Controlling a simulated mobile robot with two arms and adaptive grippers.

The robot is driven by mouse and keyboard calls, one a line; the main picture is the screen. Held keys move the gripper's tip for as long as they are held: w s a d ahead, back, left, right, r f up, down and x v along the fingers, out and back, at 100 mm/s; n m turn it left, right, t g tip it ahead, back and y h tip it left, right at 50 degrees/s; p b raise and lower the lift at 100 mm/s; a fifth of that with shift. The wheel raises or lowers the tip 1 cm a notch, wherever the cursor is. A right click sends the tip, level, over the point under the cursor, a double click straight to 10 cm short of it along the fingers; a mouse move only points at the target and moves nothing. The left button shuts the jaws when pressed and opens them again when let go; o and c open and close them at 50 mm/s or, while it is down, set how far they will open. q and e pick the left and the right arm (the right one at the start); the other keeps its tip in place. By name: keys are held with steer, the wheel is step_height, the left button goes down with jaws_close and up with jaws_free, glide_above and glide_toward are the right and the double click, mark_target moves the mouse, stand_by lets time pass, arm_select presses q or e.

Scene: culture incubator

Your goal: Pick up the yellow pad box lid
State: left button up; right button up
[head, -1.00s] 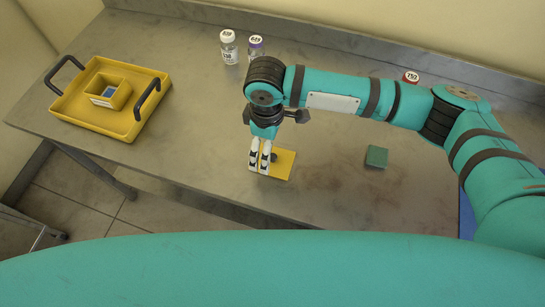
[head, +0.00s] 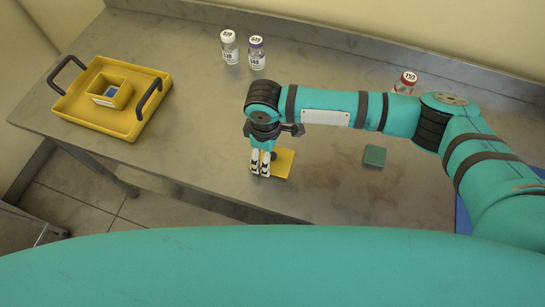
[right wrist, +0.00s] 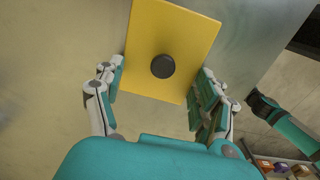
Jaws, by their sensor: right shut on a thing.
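The yellow pad box lid (head: 284,165) is a flat yellow plate on the grey bench in the head view. It also shows in the right wrist view (right wrist: 185,40), with a dark round knob (right wrist: 163,66) in its middle. My right gripper (head: 260,174) is at the lid's left part in the head view and partly hides it. In the right wrist view its fingers (right wrist: 160,85) lie along two opposite sides of the lid, shut on it. I cannot tell any gap between lid and bench. My left gripper is not in view.
A yellow tray (head: 72,116) with black handles holds a yellow open box (head: 122,98) at the left. A green block (head: 375,156) lies right of the lid.

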steer(key=shift+s+f, duration=0.1)
steer(key=c, duration=0.8)
steer(key=shift+d+f, duration=0.1)
steer(key=shift+f, duration=0.1)
steer(key=shift+c, duration=0.4)
